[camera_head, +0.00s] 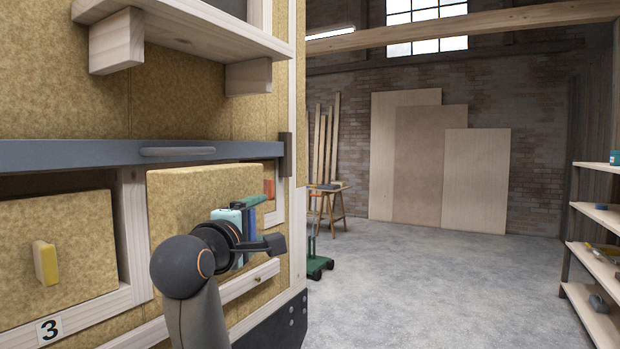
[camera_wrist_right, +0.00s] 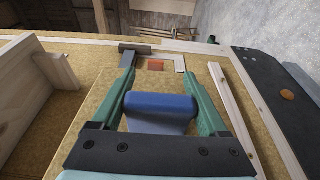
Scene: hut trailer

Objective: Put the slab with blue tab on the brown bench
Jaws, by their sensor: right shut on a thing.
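The slab with the blue tab (camera_head: 190,190) is a yellow-brown fibrous board at the wall bay under the grey rail, its top edge standing clear. My right gripper (camera_head: 248,212) is at its front face, with green fingers on either side of the blue tab (camera_wrist_right: 160,106). It is shut on this tab. How deep the slab sits in the bay is hard to tell, since my arm hides its lower part. A small brown wooden bench (camera_head: 330,187) stands far back, right of the wall, with a dark item on it. My left gripper is out of view.
Another slab with a yellow tab (camera_head: 75,250) sits in the bay to the left, above a "3" label (camera_head: 48,331). A green wheeled cart (camera_head: 318,266) stands beyond the wall's end. Shelves (camera_head: 594,255) line the right. The concrete floor between is clear.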

